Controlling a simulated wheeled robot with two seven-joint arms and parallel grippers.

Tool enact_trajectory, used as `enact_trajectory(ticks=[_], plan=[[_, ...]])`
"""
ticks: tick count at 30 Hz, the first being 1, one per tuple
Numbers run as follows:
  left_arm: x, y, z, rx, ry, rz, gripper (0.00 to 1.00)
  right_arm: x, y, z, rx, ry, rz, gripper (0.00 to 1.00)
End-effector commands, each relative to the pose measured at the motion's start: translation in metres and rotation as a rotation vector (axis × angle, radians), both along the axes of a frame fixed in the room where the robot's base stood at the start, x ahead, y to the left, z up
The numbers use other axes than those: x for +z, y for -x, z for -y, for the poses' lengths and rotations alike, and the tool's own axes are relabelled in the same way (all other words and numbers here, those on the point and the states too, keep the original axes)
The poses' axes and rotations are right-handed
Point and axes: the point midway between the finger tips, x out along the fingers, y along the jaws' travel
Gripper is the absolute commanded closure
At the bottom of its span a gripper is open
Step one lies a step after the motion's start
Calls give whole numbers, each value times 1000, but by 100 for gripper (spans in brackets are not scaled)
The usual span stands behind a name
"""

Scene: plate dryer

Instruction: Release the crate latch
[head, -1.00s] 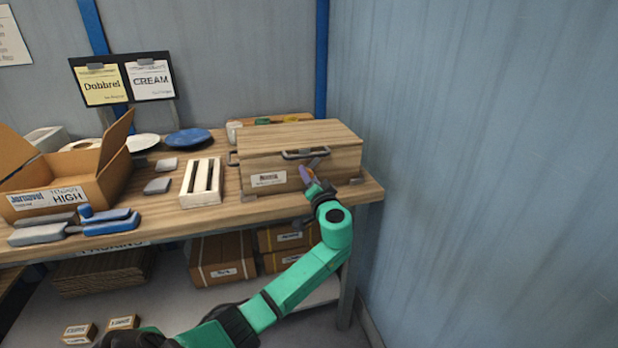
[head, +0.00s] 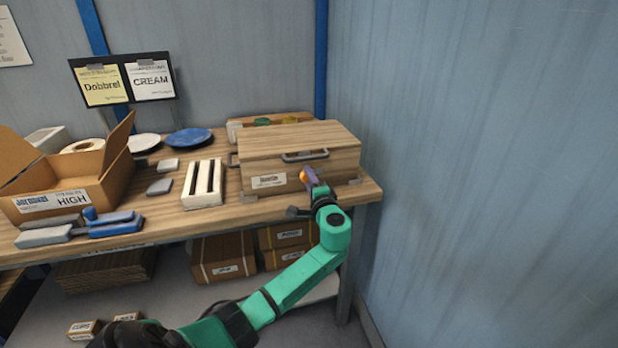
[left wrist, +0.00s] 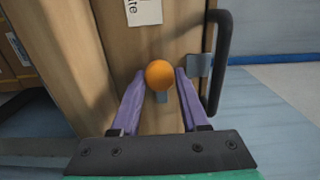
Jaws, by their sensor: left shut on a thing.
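The wooden crate (head: 335,159) stands closed at the right end of the workbench, with a dark handle (head: 305,156) on its front. An orange knob (left wrist: 159,74) with a small grey piece under it sits on the crate's front, beside the handle, which also shows in the left wrist view (left wrist: 218,62). My left gripper (head: 309,177) is at the crate's front below the handle. In the left wrist view its purple fingers (left wrist: 160,82) are on either side of the knob and shut on it. The latch's inner parts are hidden. My right gripper is out of view.
A white slatted rack (head: 203,184) stands left of the crate, with an open cardboard box (head: 88,190) farther left. A blue plate (head: 189,138) lies behind. The blue-grey wall (head: 470,170) is close on the right. Boxes lie on the lower shelf.

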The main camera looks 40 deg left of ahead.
Motion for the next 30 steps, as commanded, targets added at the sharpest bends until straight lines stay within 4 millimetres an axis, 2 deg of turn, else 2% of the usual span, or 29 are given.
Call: enact_trajectory(ticks=[16,17,18,19,30], plan=[[-2,0,1,-2,-16,-25,100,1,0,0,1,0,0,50],[-2,0,1,-2,-16,-25,48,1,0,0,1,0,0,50],[-2,0,1,-2,-16,-25,33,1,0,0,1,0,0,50],[-1,0,1,-2,-16,-25,28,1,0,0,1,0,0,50],[-1,2,4,-1,-15,-24,28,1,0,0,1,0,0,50]])
